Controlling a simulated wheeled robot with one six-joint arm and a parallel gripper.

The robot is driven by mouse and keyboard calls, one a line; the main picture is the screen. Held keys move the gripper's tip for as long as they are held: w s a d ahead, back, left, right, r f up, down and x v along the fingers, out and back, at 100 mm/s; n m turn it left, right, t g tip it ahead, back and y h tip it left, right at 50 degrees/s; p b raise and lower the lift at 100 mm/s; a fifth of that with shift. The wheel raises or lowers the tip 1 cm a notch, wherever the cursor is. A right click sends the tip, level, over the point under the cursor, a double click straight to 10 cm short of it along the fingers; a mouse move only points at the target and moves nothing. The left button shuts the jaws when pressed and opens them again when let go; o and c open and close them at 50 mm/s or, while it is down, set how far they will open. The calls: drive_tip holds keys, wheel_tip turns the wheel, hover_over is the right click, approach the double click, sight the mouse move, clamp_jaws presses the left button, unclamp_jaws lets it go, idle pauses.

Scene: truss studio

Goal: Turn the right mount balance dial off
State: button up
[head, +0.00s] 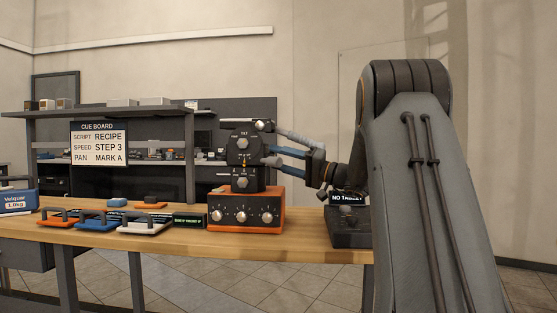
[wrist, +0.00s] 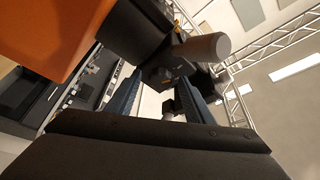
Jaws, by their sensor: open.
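A black camera mount (head: 246,151) stands on an orange box (head: 275,198). Its upper dial (head: 242,144) is under a TILT label, and a second dial (head: 242,183) sits lower. I cannot read which one is the right balance dial, or its setting. My gripper (head: 271,157) reaches in from the right with its blue fingers apart, close beside the mount's right side. In the wrist view my open fingers (wrist: 153,75) point at the mount's dark underside, with a small grey knob (wrist: 168,106) between them. I cannot tell whether they touch anything.
A grey handle (head: 297,138) sticks out from the mount just above my fingers. The orange box's front has a row of knobs (head: 241,216). A dark device with a NO TARGET screen (head: 347,198) stands right.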

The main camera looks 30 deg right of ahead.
drive_tip(key=v, duration=0.7)
drive_tip(key=shift+p, duration=0.3)
drive_tip(key=shift+s, duration=0.2)
